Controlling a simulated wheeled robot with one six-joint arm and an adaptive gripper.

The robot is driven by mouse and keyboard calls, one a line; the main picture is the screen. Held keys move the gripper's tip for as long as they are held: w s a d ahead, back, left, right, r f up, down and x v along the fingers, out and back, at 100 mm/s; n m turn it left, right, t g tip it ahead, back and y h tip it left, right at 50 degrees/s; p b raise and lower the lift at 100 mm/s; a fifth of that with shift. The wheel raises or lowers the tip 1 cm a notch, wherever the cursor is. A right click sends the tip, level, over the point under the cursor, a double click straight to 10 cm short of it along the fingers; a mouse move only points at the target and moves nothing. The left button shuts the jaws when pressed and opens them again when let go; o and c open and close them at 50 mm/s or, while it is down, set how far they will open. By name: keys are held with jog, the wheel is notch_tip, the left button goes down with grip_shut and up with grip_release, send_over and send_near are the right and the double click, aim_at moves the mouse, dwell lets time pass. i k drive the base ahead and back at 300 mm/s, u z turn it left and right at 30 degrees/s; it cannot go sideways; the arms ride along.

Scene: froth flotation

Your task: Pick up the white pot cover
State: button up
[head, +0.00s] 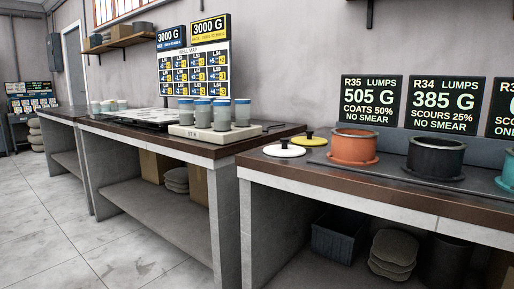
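The white pot cover (284,150) is a flat white disc with a dark knob on top. It lies at the left end of the right-hand bench, near the front edge. A yellow pot cover (310,141), also with a dark knob, lies just behind it to the right. An orange pot (354,147) stands to the right of the covers, with a black pot (435,158) beyond it and a teal pot (509,170) cut by the right edge. My gripper is not in view.
The bench top (400,190) is clear in front of the pots. Signs stand behind them. The left bench holds a rack of several capped jars (213,122) and a large flat tray (140,117). A bin (338,236) and sacks (393,252) sit below. The floor (60,230) is open at left.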

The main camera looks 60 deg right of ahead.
aim_at(284, 150)
jog(key=i, duration=0.65)
jog(key=z, duration=2.4)
